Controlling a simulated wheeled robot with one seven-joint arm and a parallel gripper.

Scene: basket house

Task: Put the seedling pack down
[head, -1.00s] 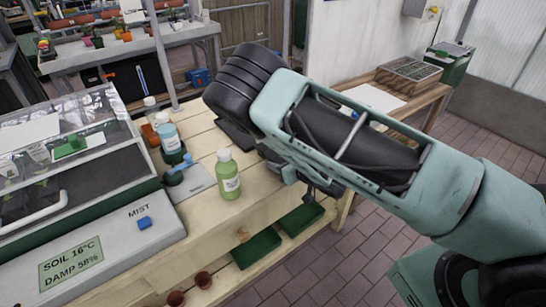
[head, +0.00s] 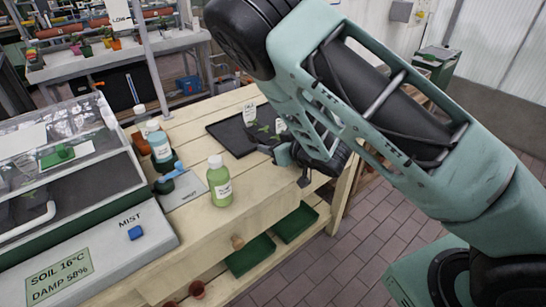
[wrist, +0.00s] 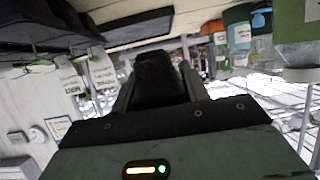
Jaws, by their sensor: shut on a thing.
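The seedling pack (head: 263,134) is a small dark block with green leaves and white labels, seen in the head view above or at the right part of a flat black tray (head: 226,136). I cannot tell whether it touches the tray. My gripper (head: 277,151) is at the pack's near right side, shut on it. In the wrist view the black pack (wrist: 156,76) is between the fingers of my gripper (wrist: 157,92), and leaves with white labels show at the left. My arm hides part of the bench behind.
A green bottle (head: 219,184) stands on the wooden bench (head: 255,190) left of my gripper. Bare bench lies between the green bottle and the tray.

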